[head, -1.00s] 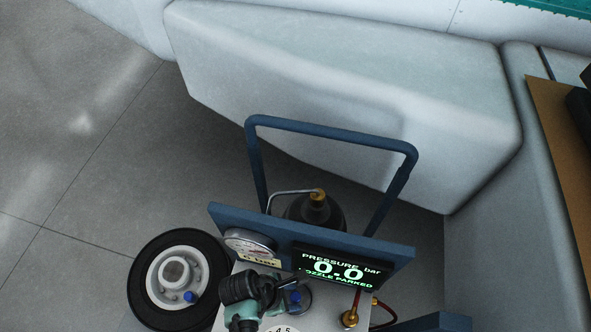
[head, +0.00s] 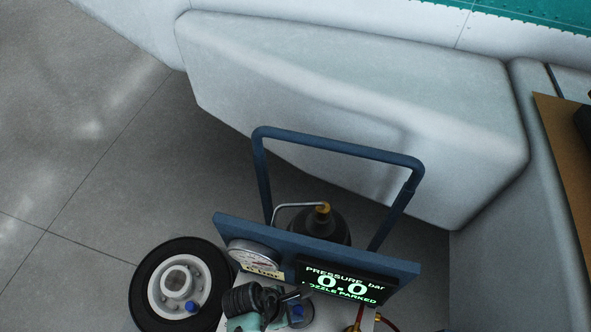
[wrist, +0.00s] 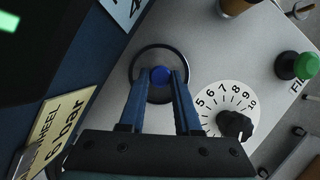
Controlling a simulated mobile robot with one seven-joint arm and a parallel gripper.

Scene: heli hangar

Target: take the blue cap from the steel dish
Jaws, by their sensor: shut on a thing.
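The blue cap (wrist: 161,75) sits between my fingertips over the round steel dish (wrist: 150,56) in the wrist view. My gripper (wrist: 161,79) is shut on the cap, one finger on each side. The dish's dark rim circles the fingertips. Whether the cap still touches the dish is hard to tell. In the head view the cap (head: 297,313) shows small and blue at my gripper (head: 297,301), low in the picture, and my arm hides part of the dish.
The cart's pressure display (head: 342,286), gauge (head: 248,258) and blue handle (head: 338,140) stand close by. A numbered dial with a black knob (wrist: 234,125) and a green button (wrist: 304,65) lie right of the dish. A wheel (head: 178,284) with another blue cap (head: 191,306) lies left.

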